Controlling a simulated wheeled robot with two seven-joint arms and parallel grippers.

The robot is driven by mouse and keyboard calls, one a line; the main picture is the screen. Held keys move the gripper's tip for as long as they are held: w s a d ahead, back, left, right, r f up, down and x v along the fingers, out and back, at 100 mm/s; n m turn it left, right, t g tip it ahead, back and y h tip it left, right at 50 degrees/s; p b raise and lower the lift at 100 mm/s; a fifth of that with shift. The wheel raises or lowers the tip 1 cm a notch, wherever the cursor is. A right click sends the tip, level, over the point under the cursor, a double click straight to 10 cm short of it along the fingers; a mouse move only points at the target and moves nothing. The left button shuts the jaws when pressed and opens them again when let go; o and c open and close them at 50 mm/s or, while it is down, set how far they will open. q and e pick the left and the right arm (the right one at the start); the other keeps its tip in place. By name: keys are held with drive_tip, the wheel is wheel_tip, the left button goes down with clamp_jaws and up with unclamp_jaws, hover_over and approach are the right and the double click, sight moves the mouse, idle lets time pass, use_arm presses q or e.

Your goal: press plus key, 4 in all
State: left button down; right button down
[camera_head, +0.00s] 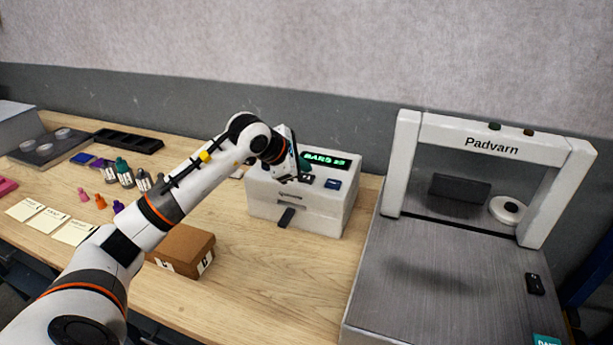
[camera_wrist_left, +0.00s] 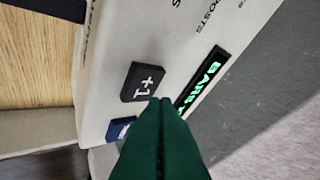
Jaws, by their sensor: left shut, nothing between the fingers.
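The plus key is a black key marked "+1" (camera_wrist_left: 142,82) on top of a white counter box (camera_head: 313,212). In the head view the dark key (camera_head: 307,179) shows partly beside my left gripper (camera_head: 304,167). In the wrist view the dark green fingers of my left gripper (camera_wrist_left: 163,102) are shut and empty, their tips at the key's lower right edge. I cannot tell whether they touch it. A green-lit display (camera_head: 326,160) on the box reads "BARS" and a number too blurred to read. My right gripper is not in view.
A blue key (camera_head: 332,184) sits next to the plus key. A brown cardboard box (camera_head: 183,249) stands on the wooden table, left of the counter. A white "Padvarn" machine (camera_head: 491,143) stands to the right.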

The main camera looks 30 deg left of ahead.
sight(303, 180)
use_arm(q)
drive_tip(key=shift+r, duration=0.15)
drive_tip(key=shift+r+p, duration=1.5)
drive_tip(key=shift+r, duration=0.9)
idle(0.7)
